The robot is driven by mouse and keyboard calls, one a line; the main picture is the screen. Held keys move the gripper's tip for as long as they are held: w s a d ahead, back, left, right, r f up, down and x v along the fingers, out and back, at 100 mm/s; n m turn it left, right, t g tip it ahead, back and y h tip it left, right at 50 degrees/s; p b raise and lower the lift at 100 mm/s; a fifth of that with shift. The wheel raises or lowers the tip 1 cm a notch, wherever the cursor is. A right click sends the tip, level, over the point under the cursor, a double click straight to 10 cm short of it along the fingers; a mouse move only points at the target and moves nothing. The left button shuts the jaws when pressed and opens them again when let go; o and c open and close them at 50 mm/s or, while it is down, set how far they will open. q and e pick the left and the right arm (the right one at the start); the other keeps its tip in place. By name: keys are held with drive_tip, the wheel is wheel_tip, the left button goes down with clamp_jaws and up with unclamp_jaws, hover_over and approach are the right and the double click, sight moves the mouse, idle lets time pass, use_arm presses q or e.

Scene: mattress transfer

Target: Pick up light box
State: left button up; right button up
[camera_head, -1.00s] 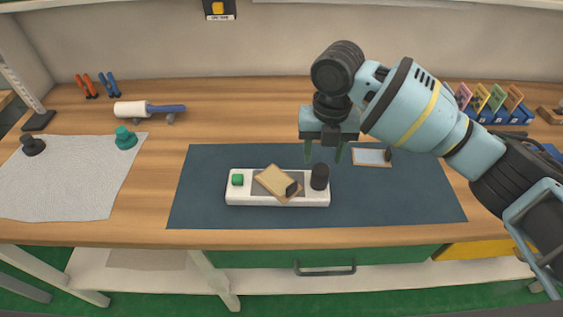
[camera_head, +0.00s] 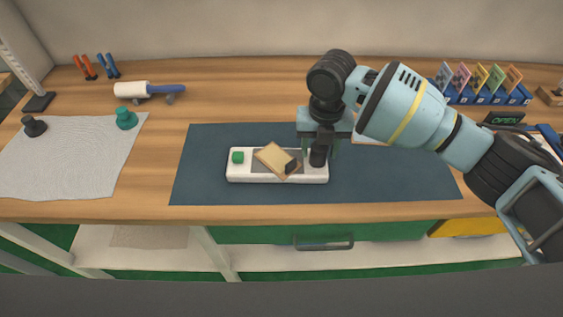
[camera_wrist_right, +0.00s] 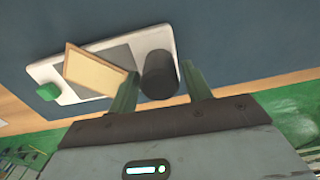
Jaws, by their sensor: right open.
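The light box (camera_head: 250,179) is a low white slab on the dark blue mat (camera_head: 205,150). It has a green button (camera_head: 238,157) at its left end, a grey panel in the middle and an upright black cylinder (camera_wrist_right: 158,76) at its right end. A wooden-framed plate (camera_head: 272,157) with a small black grip lies askew over the panel. My right gripper (camera_head: 321,153) is low over the right end. In the right wrist view its open fingers (camera_wrist_right: 160,72) stand on either side of the cylinder. Contact cannot be told. My left gripper is out of view.
A grey cloth (camera_head: 70,160) with a dark knob and a teal knob (camera_head: 126,118) lies at left. A white roller (camera_head: 132,90) and pliers stand at the back. Coloured cards in blue holders (camera_head: 485,95) are at the back right. The mat's right part is clear.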

drive_tip(key=shift+f, duration=0.8)
drive_tip(key=c, duration=1)
drive_tip(key=shift+c, duration=0.3)
drive_tip(key=shift+r, duration=0.2)
